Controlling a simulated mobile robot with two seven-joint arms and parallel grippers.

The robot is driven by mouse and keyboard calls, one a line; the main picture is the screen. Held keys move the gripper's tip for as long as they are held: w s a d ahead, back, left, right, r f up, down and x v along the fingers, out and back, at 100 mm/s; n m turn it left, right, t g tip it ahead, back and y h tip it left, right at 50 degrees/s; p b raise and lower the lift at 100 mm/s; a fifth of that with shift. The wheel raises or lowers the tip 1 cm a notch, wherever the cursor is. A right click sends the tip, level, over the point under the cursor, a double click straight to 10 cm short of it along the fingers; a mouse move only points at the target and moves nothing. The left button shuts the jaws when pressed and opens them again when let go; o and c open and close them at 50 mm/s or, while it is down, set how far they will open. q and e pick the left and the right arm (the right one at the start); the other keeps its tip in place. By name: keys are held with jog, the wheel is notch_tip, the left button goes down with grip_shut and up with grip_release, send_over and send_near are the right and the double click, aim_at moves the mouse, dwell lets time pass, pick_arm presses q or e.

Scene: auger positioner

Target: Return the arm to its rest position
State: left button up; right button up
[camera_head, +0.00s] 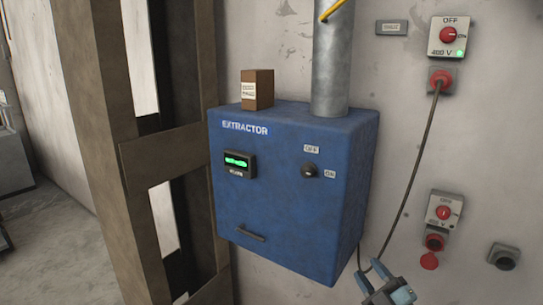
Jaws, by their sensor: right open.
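My right gripper (386,286) shows at the bottom edge of the head view, right of centre. It is open, with its two fingers apart and nothing seen between them. It is in front of the wall, just below and right of the blue extractor box (285,205), close to the hanging cable. I cannot tell whether it touches the cable. The rest of the right arm is cut off by the frame. My left gripper is not in view.
The extractor has a lit green display (238,162), a black knob (310,171) and a pipe (331,65). A small brown box (257,89) stands on top. A cable (412,168) hangs from the upper 400 V socket (440,80). A lower switch (443,209) is at right.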

jog(key=s+a+f+m+g+h, duration=0.1)
jog(key=s+f+m+g+h, duration=0.2)
jog(key=s+f, duration=1.1)
jog(key=s+a+f+m+g+h+p, duration=0.1)
jog(key=s+f+m+g+h, duration=0.2)
jog(key=s+f+m+g, duration=0.3)
jog(key=s+f+m, duration=0.4)
jog(key=s+f, duration=0.3)
jog(key=shift+s+a+f+h, duration=0.2)
jog(key=shift+s+f+h, duration=0.1)
jog(key=shift+s+f, duration=0.1)
dwell(2.4)
